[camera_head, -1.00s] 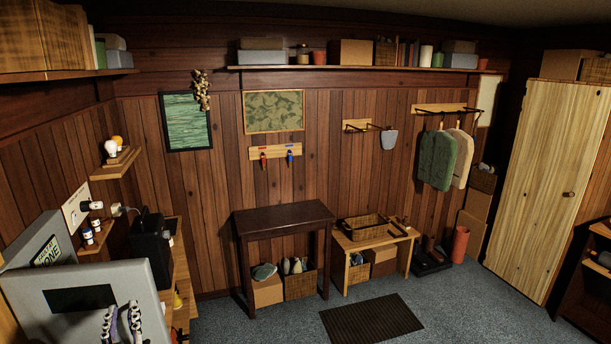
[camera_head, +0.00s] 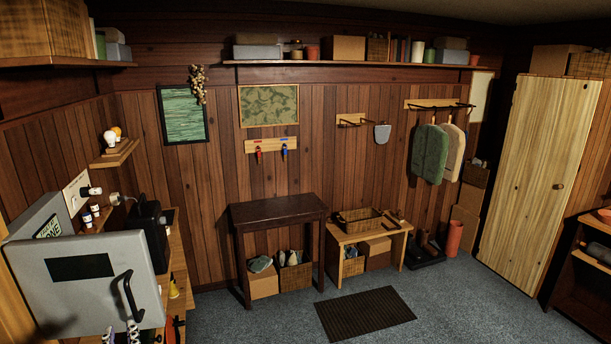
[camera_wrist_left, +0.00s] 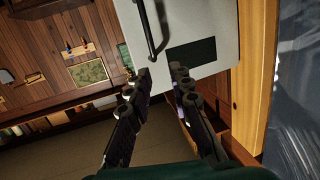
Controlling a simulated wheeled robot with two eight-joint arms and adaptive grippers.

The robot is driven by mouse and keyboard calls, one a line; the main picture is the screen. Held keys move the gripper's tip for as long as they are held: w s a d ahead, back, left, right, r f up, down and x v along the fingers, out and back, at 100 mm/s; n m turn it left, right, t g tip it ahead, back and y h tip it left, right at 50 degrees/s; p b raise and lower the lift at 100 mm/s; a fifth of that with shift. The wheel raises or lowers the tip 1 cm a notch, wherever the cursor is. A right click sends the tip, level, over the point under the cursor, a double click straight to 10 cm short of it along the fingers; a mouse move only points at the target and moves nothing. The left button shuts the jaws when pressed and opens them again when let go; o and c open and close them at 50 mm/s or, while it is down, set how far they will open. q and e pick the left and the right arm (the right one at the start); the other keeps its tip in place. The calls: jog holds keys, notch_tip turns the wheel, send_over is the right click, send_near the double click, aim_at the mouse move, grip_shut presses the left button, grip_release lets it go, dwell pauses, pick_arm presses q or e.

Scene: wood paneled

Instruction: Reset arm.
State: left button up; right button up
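My left gripper (camera_head: 121,334) shows at the bottom left of the head view, with only its fingertips in the frame. It is just below and in front of the grey metal door (camera_head: 45,290) with a dark handle (camera_head: 131,296). In the left wrist view the two fingers (camera_wrist_left: 160,80) are apart with nothing between them. The door (camera_wrist_left: 215,20) and its handle (camera_wrist_left: 150,38) lie beyond the fingertips, and the handle is not gripped. My right gripper is in neither view.
A dark table (camera_head: 278,211) and a low wooden bench (camera_head: 372,235) stand along the back wall. A dark mat (camera_head: 364,312) lies on the blue floor, which is mostly clear. A black box (camera_head: 150,225) and yellow-topped bottle (camera_head: 173,287) sit right of the door.

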pick_arm(q)
jog(key=s+d+f+m+g+h+b, duration=0.1)
jog(key=d+f+g+h+b, duration=0.15)
jog(key=f, duration=0.55)
jog(key=s+d+f+m+g+h+b, duration=0.1)
jog(key=s+d+f+b, duration=0.2)
jog(key=f, duration=0.6)
jog(key=s+d+f+m+g+h+b, duration=0.3)
jog(key=d+f+m+h+b, duration=0.1)
jog(key=d+f, duration=0.7)
jog(key=shift+s+d+h+b, duration=0.45)
jog(key=shift+h+b, duration=0.3)
jog(key=shift+b, duration=0.2)
jog(key=shift+w+f, duration=0.1)
jog(key=shift+f, duration=0.05)
